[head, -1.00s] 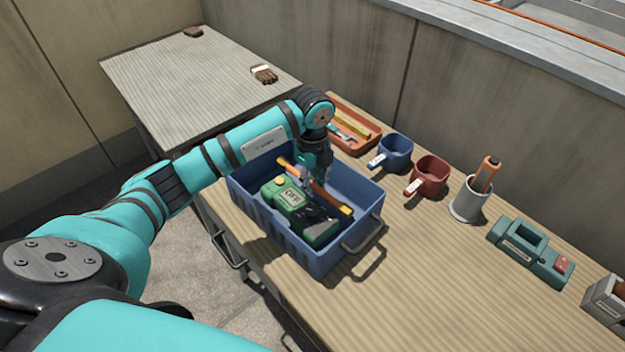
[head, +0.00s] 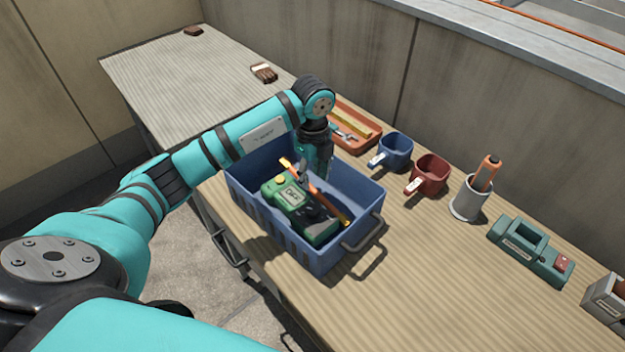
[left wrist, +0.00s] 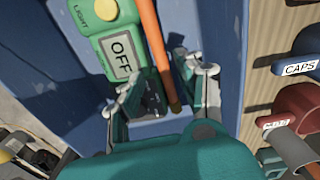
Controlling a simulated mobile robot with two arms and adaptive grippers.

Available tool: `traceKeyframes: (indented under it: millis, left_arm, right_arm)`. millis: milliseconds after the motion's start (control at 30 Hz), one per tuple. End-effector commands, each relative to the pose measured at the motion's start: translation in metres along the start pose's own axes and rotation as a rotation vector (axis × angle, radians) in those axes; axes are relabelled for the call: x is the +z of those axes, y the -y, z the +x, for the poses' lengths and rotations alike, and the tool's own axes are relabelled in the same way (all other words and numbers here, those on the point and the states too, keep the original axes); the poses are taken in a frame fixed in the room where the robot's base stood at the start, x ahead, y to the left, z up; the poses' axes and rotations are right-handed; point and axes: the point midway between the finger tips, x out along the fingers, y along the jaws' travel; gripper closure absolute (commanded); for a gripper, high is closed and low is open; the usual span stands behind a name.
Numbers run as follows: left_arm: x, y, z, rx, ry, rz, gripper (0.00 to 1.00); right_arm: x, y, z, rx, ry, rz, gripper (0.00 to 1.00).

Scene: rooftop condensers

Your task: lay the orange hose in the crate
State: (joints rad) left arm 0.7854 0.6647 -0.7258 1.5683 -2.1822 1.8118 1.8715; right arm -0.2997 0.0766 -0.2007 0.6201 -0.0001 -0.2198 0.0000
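The blue crate (head: 272,232) stands on the long wooden bench. The orange hose (head: 331,203) lies inside it, slanting beside and against a green device with a yellow button and an OFF label (head: 289,196); I cannot tell whether it rests partly on it. My left gripper (head: 316,180) reaches down into the crate over the hose. In the left wrist view its fingers (left wrist: 163,88) are spread apart, with the hose (left wrist: 152,40) running between them, nearer the right finger, and not gripped. My right gripper is not in view.
Behind the crate is an orange tray (head: 362,135) with tools. To its right stand a blue bin (head: 397,150), a red bin (head: 432,174), a grey cup (head: 466,204) with an orange-handled tool and a green device (head: 520,246). A brush (head: 264,72) lies on the clear far bench.

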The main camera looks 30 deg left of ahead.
Motion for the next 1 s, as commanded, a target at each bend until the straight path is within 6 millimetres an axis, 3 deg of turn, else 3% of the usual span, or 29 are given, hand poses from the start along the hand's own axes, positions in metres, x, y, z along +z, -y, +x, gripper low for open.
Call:
traceKeyframes:
  millis: [200, 433, 600, 1000]
  left_arm:
    - [0.0, 0.001, -0.049, -0.005, 0.001, 0.001, 0.63]
    - [0.001, 0.0, -0.09, -0.001, 0.002, 0.001, 0.63]
    - [0.0, 0.0, -0.101, 0.0, 0.0, -0.001, 0.63]
    - [0.0, 0.0, -0.102, 0.001, 0.0, 0.0, 0.63]
  right_arm:
    - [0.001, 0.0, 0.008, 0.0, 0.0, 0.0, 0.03]
    - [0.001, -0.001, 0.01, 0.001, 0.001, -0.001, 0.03]
    - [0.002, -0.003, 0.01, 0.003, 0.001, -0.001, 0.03]
    - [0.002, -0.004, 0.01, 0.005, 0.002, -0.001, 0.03]
